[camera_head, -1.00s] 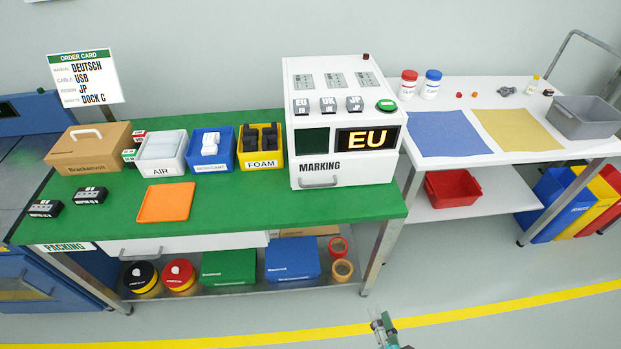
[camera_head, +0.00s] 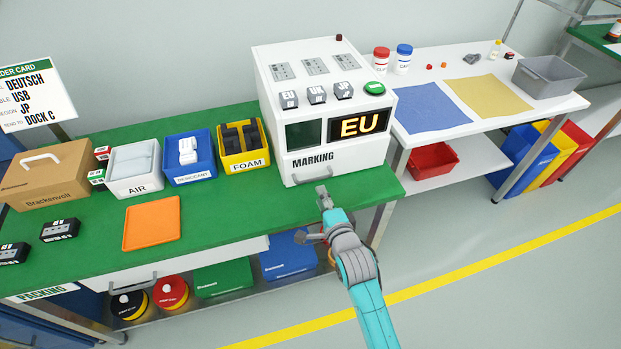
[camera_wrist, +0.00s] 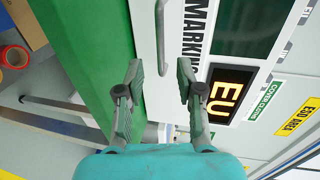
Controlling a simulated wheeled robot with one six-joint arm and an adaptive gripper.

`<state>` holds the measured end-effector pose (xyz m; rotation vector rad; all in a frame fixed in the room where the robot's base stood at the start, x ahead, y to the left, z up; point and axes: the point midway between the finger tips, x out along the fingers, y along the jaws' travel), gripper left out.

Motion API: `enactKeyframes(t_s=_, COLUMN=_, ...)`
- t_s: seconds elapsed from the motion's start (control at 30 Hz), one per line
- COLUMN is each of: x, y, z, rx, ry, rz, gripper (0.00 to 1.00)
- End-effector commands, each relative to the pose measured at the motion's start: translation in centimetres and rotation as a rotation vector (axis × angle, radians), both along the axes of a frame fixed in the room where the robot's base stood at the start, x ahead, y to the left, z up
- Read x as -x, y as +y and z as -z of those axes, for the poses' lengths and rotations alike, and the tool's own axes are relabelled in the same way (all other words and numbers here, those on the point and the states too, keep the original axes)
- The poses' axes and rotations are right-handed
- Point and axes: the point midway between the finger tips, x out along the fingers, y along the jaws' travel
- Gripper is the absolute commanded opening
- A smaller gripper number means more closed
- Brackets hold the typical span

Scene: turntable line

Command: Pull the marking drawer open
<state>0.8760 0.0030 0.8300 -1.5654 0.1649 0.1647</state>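The white marking machine (camera_head: 345,148) stands on the green bench and shows a lit "EU" screen. Its marking drawer (camera_head: 345,163) is the lower front panel and sits flush, closed. Its grey bar handle (camera_head: 308,179) is partly behind my gripper (camera_head: 323,192). In the wrist view the handle (camera_wrist: 166,40) runs ahead of my gripper (camera_wrist: 160,66). I cannot see any contact.
An orange tray (camera_head: 152,222) and the foam bin (camera_head: 243,158) stand left of the machine on the green bench. A white table (camera_head: 440,88) stands to the right. A second drawer handle (camera_head: 133,283) is under the bench front. The floor in front is clear.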

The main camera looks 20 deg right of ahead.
Motion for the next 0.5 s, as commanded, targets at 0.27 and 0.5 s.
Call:
enactKeyframes(t_s=0.27, x=-4.9, y=0.0, z=0.9, rx=0.001, ry=-0.002, rz=0.0, gripper=0.37)
enactKeyframes(t_s=0.5, x=-7.8, y=0.0, z=1.6, rx=0.001, ry=-0.002, rz=0.0, gripper=0.37)
